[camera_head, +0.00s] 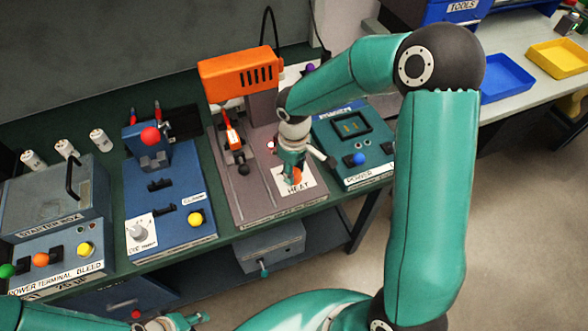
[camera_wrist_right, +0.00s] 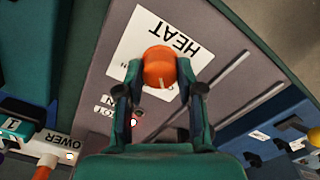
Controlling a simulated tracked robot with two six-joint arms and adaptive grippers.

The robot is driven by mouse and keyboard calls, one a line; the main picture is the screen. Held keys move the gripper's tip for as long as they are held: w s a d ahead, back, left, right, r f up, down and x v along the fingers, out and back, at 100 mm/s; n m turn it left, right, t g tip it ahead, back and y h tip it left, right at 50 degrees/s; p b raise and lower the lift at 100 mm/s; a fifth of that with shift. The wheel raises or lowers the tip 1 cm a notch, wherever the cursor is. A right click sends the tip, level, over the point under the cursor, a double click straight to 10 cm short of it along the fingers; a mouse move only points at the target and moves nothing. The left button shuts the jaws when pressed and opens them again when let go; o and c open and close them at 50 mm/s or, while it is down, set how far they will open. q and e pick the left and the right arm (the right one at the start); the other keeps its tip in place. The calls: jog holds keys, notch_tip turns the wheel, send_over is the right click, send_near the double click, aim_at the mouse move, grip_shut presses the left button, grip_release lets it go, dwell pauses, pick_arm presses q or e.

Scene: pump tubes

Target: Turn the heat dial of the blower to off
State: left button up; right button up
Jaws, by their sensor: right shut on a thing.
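The blower (camera_head: 240,75) is an orange housing on a grey stand at the back of its grey-brown base plate (camera_head: 228,190). The orange heat dial (camera_wrist_right: 160,66) sits on a white plate marked HEAT (camera_wrist_right: 150,28) near the base's front edge. My right gripper (camera_wrist_right: 160,82) has a fingertip on either side of the dial and is shut on it. A short pale mark shows on the dial's lower edge in the wrist view. The fingers hide part of the plate's lettering. In the head view my right gripper (camera_head: 292,172) comes down over the dial. My left gripper (camera_head: 183,322) is at the bottom edge, its opening unclear.
A small red lamp (camera_wrist_right: 134,122) glows beside the dial plate. An orange-handled lever (camera_head: 232,138) stands left of the dial. A teal box with a blue knob (camera_head: 357,159) is close on the right. A blue clamp station (camera_head: 160,220) stands left. Free floor lies right.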

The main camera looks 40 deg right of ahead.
aim_at(294, 172)
dwell(0.3)
jog(key=o, duration=1.2)
jog(key=shift+c, duration=0.2)
notch_tip(294, 172, up, 12)
